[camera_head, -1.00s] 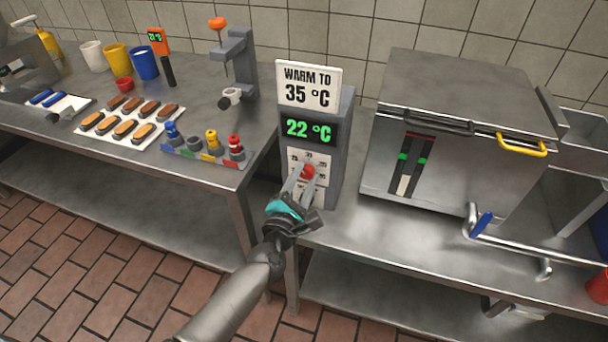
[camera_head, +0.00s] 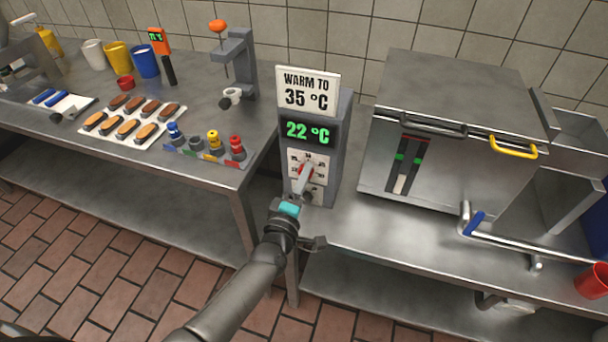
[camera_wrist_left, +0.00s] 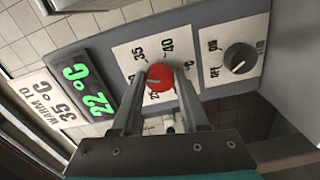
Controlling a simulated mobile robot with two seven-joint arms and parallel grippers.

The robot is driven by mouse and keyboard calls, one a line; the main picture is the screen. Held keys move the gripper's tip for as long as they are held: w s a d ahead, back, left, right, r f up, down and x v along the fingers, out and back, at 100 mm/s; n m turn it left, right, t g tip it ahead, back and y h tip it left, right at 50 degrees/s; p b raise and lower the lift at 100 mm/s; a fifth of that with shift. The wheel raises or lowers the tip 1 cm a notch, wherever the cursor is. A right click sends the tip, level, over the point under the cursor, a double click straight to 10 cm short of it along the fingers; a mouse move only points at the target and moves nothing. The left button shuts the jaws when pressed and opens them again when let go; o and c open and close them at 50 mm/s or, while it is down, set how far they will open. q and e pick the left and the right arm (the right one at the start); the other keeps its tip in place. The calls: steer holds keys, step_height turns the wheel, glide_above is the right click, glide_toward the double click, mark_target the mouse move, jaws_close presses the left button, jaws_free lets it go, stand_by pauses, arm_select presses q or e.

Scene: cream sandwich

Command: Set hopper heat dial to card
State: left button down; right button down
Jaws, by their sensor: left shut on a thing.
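The red hopper heat dial (camera_head: 306,169) sits on the white scale plate of a grey control box. My left gripper (camera_head: 302,178) is shut on the dial, one finger on each side; it also shows in the left wrist view (camera_wrist_left: 160,82). There, the red dial (camera_wrist_left: 159,77) has a short white mark, and the scale numbers 25, 35 and 40 are readable around it. Fingers hide part of the scale, so the exact setting is unclear. The card (camera_head: 308,92) reads "WARM TO 35 °C". The green display (camera_head: 308,132) below reads 22 °C. My right gripper is not seen.
A black ON/OFF knob (camera_wrist_left: 239,58) sits beside the dial on the same box. A steel hopper (camera_head: 460,130) with a yellow handle stands to the right. Bare counter (camera_head: 350,218) lies before the hopper.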

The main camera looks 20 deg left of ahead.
arm_select(q)
steer(key=shift+f+m+p, duration=0.1)
steer(key=shift+m+p, duration=0.8)
steer(key=shift+m, duration=2.8)
steer(key=shift+c, duration=2.1)
jaws_free()
steer(key=s+p, duration=0.2)
steer(key=s, duration=1.3)
steer(key=shift+s+a, duration=0.15)
steer(key=shift+a, duration=0.15)
